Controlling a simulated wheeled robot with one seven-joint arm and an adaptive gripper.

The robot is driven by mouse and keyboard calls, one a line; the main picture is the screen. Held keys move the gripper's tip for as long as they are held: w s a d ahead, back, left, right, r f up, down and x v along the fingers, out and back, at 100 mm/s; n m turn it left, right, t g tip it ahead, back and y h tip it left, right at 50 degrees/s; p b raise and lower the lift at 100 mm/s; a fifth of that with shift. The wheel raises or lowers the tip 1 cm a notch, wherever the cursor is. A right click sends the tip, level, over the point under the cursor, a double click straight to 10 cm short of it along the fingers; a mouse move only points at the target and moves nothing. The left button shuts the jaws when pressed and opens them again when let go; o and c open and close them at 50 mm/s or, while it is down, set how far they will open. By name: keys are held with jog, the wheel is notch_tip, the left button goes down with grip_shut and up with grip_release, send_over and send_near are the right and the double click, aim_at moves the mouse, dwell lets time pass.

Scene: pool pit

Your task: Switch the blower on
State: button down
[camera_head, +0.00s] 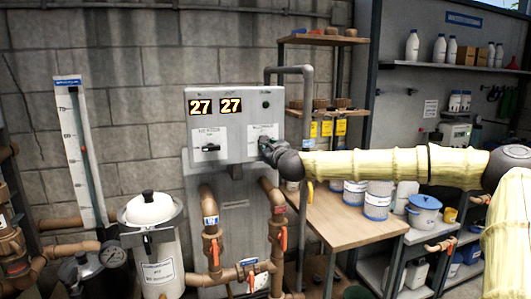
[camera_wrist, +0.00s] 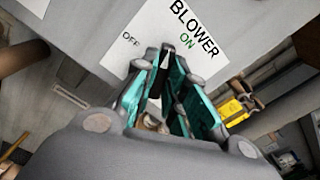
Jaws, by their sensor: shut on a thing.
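The blower switch is on the lower right of a grey control box (camera_head: 220,110) on the wall. In the wrist view its white label (camera_wrist: 168,35) reads BLOWER, with OFF at the left and a green ON at the right. My gripper (camera_head: 267,149) is at this switch, and its teal fingers also show in the wrist view (camera_wrist: 165,75). They are shut on the dark switch knob (camera_wrist: 166,58), one finger on each side. The fingers hide most of the knob, so I cannot tell its exact setting.
Pipes with orange-handled valves (camera_head: 283,238) run below. A wooden table (camera_head: 335,222) with tubs stands at the right.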

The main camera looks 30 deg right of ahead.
jog(key=shift+f+m+b, duration=0.15)
jog(key=shift+m+b, duration=1.2)
jog(key=shift+b, duration=0.55)
jog(key=shift+f+m+b, duration=0.15)
jog(key=shift+m+b, duration=1.2)
jog(key=shift+b, duration=0.5)
jog(key=shift+r+m+b, duration=0.25)
jog(key=shift+m+b, duration=0.05)
jog(key=c, duration=1.4)
grip_release()
jog(key=shift+o, duration=0.2)
jog(key=b+v, duration=0.1)
jog(key=v, duration=0.6)
